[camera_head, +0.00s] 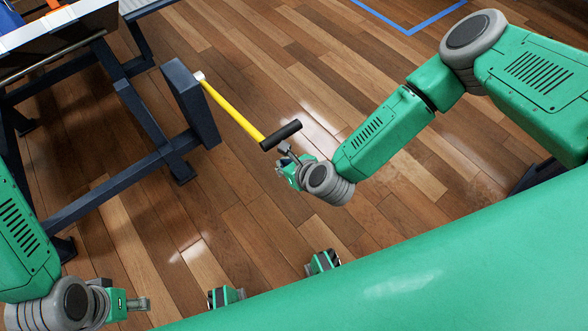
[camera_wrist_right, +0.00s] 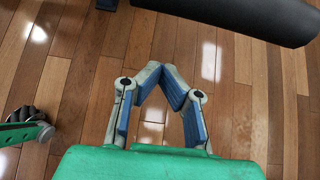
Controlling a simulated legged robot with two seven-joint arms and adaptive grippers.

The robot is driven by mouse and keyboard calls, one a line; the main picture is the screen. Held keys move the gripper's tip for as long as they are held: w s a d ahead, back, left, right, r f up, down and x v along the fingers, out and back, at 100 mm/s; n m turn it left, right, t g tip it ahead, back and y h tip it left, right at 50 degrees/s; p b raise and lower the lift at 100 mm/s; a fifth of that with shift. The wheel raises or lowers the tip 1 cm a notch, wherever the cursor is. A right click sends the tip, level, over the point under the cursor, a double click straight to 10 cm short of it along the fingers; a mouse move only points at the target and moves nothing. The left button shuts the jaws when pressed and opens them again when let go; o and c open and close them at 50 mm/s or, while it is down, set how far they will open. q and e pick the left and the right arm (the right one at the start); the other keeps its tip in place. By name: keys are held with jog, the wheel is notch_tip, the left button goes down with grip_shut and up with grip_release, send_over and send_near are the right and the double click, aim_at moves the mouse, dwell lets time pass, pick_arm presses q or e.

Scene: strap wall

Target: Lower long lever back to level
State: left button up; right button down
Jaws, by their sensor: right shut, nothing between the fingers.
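The long lever has a yellow rod (camera_head: 232,111) running from a pale pivot (camera_head: 199,76) on a dark blue post. It ends in a black cross handle (camera_head: 281,135). Its exact tilt is hard to judge from above. My right gripper (camera_head: 284,150) is beside the handle, on its near side. In the right wrist view, its fingertips (camera_wrist_right: 162,76) are together with nothing between them, and the black handle (camera_wrist_right: 230,15) crosses the top right, apart from them. My left gripper (camera_head: 143,304) is low at the left, far from the lever; its finger opening is unclear.
The dark blue post (camera_head: 190,103) is part of a metal frame (camera_head: 135,165) at the left. A bench top with orange and blue items (camera_head: 40,20) is at top left. Blue tape (camera_head: 410,32) marks the wooden floor (camera_head: 250,210), which is clear beneath the lever.

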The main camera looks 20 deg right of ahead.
jog(key=shift+w+a+r, duration=0.15)
jog(key=shift+w+r, duration=0.15)
jog(key=shift+r, duration=0.3)
jog(key=shift+w+a+r, duration=0.15)
jog(key=shift+w+r, duration=0.1)
jog(key=shift+r, duration=0.35)
jog(key=shift+w+a+r, duration=0.15)
jog(key=shift+w+r, duration=0.15)
jog(key=shift+r, duration=0.3)
